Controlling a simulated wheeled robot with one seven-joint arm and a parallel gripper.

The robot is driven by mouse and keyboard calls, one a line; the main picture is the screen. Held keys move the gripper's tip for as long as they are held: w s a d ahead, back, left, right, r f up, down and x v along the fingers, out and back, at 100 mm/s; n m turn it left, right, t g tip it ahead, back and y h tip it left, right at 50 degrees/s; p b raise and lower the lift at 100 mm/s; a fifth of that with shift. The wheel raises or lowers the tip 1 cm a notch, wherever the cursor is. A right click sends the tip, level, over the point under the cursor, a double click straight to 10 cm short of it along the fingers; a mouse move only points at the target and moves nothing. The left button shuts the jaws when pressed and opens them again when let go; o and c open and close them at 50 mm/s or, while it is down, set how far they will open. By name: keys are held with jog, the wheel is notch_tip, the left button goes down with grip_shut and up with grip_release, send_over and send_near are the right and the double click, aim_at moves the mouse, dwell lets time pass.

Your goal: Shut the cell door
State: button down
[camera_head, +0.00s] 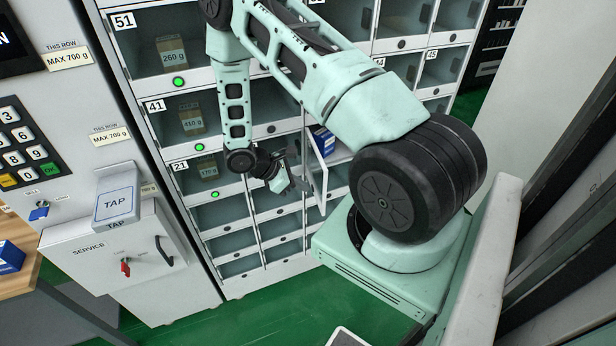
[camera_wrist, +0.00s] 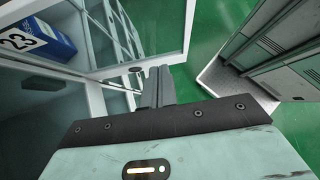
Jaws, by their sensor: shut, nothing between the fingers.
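The cell door (camera_head: 316,177) is a glazed panel in a pale frame and stands swung out from the locker wall. It also shows in the wrist view, where its glass (camera_wrist: 150,28) fills the upper middle. Its cell holds a blue box (camera_head: 323,139), seen in the wrist view (camera_wrist: 52,38) beside a "23" label. My gripper (camera_head: 299,185) is shut and empty, just left of the open door in the head view. In the wrist view its fingers (camera_wrist: 158,86) are close to the door's lower edge; I cannot tell whether they touch it.
The locker wall has several other closed cells (camera_head: 230,215) around this one. A payment panel with a TAP reader (camera_head: 117,203) and a service box (camera_head: 110,248) stands at left. The green floor (camera_head: 215,322) is clear in front of the lockers.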

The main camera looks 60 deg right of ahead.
jog(key=shift+s+d+p, duration=0.4)
jog(key=shift+s+d, duration=0.4)
jog(key=shift+d, duration=0.1)
